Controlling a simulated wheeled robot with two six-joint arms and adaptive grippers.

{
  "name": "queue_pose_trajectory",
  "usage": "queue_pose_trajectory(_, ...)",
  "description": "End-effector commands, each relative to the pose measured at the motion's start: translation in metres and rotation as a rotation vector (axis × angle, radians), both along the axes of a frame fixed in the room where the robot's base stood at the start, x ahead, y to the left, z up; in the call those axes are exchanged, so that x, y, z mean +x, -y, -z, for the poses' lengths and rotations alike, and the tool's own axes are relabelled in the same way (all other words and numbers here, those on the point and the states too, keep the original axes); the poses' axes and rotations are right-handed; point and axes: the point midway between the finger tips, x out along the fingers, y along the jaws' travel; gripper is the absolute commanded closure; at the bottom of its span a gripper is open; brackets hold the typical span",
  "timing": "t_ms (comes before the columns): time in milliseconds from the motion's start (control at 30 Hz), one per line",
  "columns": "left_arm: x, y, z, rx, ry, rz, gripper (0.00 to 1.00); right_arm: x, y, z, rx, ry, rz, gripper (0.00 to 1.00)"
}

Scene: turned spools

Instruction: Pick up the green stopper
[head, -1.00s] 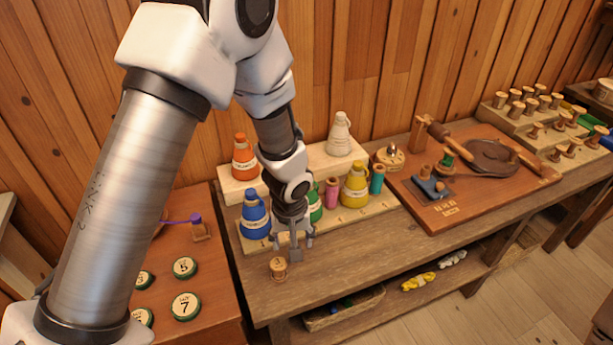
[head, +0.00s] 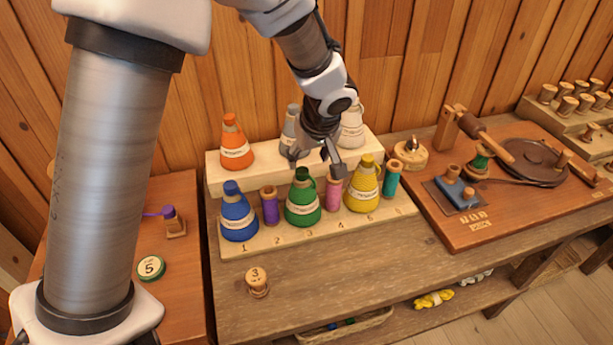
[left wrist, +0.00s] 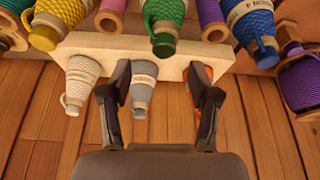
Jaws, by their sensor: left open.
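The green stopper (head: 302,173) tops the green yarn-wrapped bottle (head: 303,205), which stands in the front row at number 3. In the left wrist view the stopper (left wrist: 164,45) points toward the gripper, clear of the fingers. My left gripper (head: 317,163) is open and empty, above and slightly behind the green bottle, in front of the grey bottle (head: 290,130). Its two spread fingers also show in the left wrist view (left wrist: 157,82), apart from the stopper. My right gripper is not in view.
A blue bottle (head: 238,215), a purple spool (head: 269,207), a pink spool (head: 334,194) and a yellow bottle (head: 363,188) share the front row. Orange (head: 235,148) and white (head: 352,128) bottles stand on the raised back step.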

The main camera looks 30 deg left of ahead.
Motion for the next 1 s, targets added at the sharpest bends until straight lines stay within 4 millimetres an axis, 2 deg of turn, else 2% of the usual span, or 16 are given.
queue_pose_trajectory(300, 0.01, -0.02, 0.046, -0.002, -0.003, 0.001, 0.38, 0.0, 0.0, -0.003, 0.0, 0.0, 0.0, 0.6)
queue_pose_trajectory(567, 0.012, -0.022, 0.052, -0.001, 0.001, 0.002, 0.38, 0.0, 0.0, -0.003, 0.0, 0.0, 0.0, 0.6)
queue_pose_trajectory(700, 0.012, -0.022, 0.052, 0.0, 0.0, 0.001, 0.76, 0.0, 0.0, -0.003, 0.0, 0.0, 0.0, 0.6)
queue_pose_trajectory(733, 0.012, -0.022, 0.052, -0.001, 0.0, 0.001, 0.82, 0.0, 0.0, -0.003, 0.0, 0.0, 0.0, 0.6)
queue_pose_trajectory(1000, 0.012, -0.021, 0.052, -0.001, 0.0, 0.001, 0.82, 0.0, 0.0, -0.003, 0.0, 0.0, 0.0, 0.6)
